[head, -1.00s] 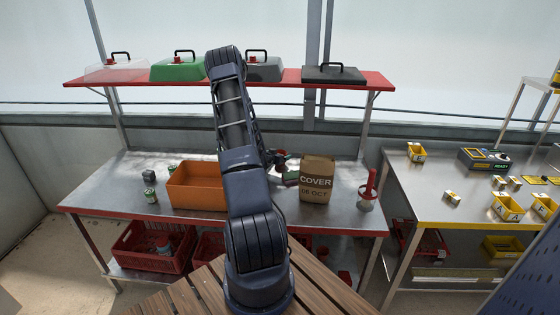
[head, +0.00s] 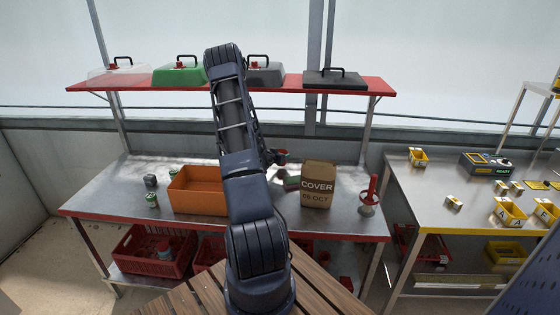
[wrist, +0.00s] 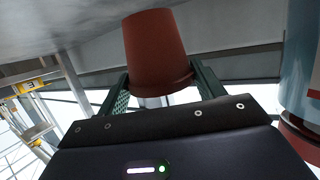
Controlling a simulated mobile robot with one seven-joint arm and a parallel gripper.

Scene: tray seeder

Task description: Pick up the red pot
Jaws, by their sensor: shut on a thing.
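The red pot (wrist: 158,48) fills the upper middle of the wrist view, between the two green fingers of my gripper (wrist: 162,82). The fingers are shut on it, one on each side near its wider rim. In the head view the red pot (head: 282,153) shows small, just right of my arm and left of the brown COVER bag. It appears to be above the bench top. Most of my gripper is hidden behind my arm there.
On the bench (head: 335,222) stand an orange bin (head: 196,191), a brown COVER bag (head: 318,184), a red-handled tool (head: 371,192) and small green-labelled tins (head: 151,200). A red shelf (head: 140,82) with lidded covers runs above. A yellow-edged table (head: 430,205) stands right.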

